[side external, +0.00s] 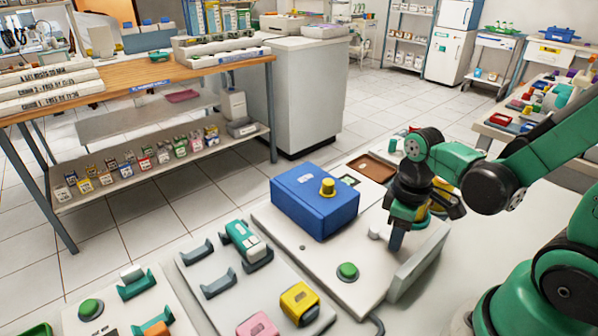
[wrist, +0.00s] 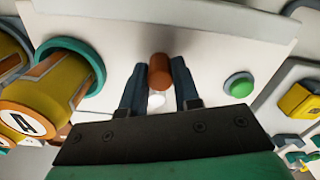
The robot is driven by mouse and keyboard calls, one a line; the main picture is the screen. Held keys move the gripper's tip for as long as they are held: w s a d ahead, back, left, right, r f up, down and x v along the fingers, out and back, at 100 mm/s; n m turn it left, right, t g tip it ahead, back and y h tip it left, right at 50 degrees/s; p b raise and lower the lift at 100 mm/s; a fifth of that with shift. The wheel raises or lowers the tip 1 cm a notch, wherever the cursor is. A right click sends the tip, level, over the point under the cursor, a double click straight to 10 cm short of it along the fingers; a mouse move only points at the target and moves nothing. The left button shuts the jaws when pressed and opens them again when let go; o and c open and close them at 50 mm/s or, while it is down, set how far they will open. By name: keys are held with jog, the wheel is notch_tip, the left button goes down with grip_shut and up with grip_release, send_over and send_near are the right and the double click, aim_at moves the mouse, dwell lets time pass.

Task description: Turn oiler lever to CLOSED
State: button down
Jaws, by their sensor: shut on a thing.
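A short orange-brown cylinder, which looks like the oiler lever's handle (wrist: 159,72), stands between the two fingers of my gripper (wrist: 160,64) in the wrist view. A white round part (wrist: 156,99) shows just below it. The fingers are shut on the handle. In the side view my gripper (side external: 397,246) points down at the right part of the white unit (side external: 310,262), and its fingers hide the handle. A white knob (side external: 375,231) shows just left of the fingers. No OPEN or CLOSED marking is readable, so the lever's setting cannot be told.
A blue box (side external: 300,205) with a yellow knob (side external: 327,187) stands on the unit, left of my gripper. A green button (side external: 347,271) sits near the front, also in the wrist view (wrist: 239,84). A brown tray (side external: 372,168) lies behind.

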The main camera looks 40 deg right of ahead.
jog(key=shift+a, duration=0.1)
dwell(0.5)
jog(key=c, duration=0.6)
grip_release()
jog(key=shift+c, duration=0.2)
jog(key=shift+r+m, duration=0.1)
jog(key=shift+m, duration=0.2)
jog(key=shift+r, duration=2.7)
